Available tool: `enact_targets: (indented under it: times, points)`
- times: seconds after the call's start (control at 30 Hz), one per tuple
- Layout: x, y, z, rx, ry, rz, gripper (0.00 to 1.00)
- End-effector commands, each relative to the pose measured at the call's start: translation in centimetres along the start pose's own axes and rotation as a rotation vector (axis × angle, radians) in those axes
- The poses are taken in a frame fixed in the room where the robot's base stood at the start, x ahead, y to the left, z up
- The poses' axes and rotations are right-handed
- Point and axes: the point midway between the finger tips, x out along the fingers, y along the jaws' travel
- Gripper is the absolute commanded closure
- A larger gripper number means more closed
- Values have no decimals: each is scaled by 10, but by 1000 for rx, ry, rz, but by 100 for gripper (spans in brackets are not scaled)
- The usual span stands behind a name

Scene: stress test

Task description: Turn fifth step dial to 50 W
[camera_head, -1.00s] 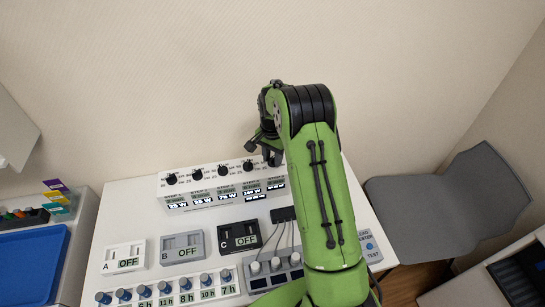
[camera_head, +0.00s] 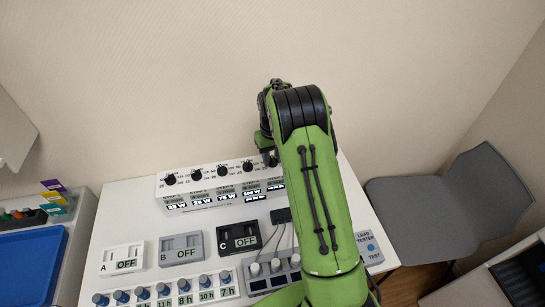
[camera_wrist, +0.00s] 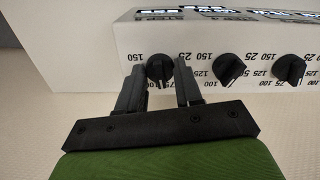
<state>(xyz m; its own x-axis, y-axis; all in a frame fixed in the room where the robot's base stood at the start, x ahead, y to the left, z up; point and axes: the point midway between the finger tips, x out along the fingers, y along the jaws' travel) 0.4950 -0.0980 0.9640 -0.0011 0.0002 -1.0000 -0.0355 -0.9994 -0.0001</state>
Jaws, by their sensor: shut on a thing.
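The white step panel (camera_head: 190,207) stands at the back of the table with a row of black dials along its top. The fifth step dial, the one at the right end, is hidden by my arm in the head view. In the wrist view, turned upside down, it is the leftmost black dial (camera_wrist: 159,69). My gripper (camera_wrist: 160,70) has one finger on each side of this dial and is shut on it. In the head view my gripper (camera_head: 269,158) is at the panel's right end, partly covered by the arm. The fifth dial's display cannot be read.
The neighbouring dials (camera_wrist: 228,68) and (camera_wrist: 289,70) sit close beside my gripper. A grey chair (camera_head: 440,210) stands right.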

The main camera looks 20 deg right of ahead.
Motion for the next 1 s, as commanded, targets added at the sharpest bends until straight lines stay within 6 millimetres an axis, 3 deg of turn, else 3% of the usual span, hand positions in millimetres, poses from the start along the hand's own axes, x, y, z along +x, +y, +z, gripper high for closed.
enact_targets:
  times: [1.0]
  points:
    - [-1, 0, -2, -884, 6, 4, 96]
